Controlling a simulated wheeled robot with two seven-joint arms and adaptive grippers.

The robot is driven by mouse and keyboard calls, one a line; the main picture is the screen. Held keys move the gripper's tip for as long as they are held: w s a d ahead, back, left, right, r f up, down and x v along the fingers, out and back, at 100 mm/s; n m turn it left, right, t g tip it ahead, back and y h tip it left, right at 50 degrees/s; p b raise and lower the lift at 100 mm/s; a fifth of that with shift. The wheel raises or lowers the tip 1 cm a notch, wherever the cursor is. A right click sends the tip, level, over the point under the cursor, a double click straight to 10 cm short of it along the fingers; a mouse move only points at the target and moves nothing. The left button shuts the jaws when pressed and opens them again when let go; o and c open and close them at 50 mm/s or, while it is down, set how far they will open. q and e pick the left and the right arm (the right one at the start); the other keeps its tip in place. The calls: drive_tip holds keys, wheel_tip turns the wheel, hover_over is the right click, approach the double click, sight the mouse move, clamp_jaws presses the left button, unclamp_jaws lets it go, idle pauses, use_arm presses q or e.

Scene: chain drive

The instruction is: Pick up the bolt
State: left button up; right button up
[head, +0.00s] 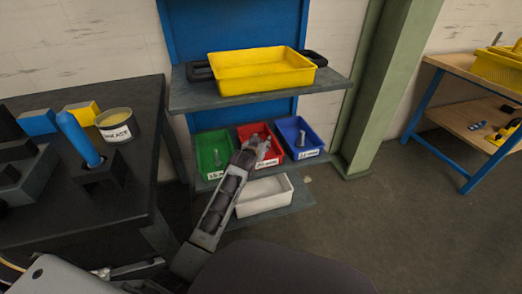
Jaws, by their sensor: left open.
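My left gripper (262,143) reaches over the red bin (275,161) on the lower shelf; it is open. The gripper covers much of that bin, so I cannot tell whether a bolt lies under it. A small grey, bolt-like piece (217,157) stands in the green bin (206,169) to its left. A similar grey piece (302,139) is in the blue bin (313,145) to its right. The bins carry white labels too small to read surely. My right gripper does not show.
A white bin (264,203) sits on the shelf below. A yellow tray (262,83) stands on the upper shelf, above the bins. A dark table (125,192) at left holds a can (117,132) and a blue-handled tool (79,139). Floor at right is clear.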

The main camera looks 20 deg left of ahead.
use_arm(q)
drive_tip(key=shift+c, duration=0.2)
clamp_jaws()
drive_tip(key=shift+r, duration=0.1)
drive_tip(key=shift+r+p, duration=0.35)
drive_tip(key=shift+r, duration=0.35)
wheel_tip(320, 180, up, 7)
drive_tip(key=p, duration=0.3)
drive_tip(key=shift+r, duration=0.75)
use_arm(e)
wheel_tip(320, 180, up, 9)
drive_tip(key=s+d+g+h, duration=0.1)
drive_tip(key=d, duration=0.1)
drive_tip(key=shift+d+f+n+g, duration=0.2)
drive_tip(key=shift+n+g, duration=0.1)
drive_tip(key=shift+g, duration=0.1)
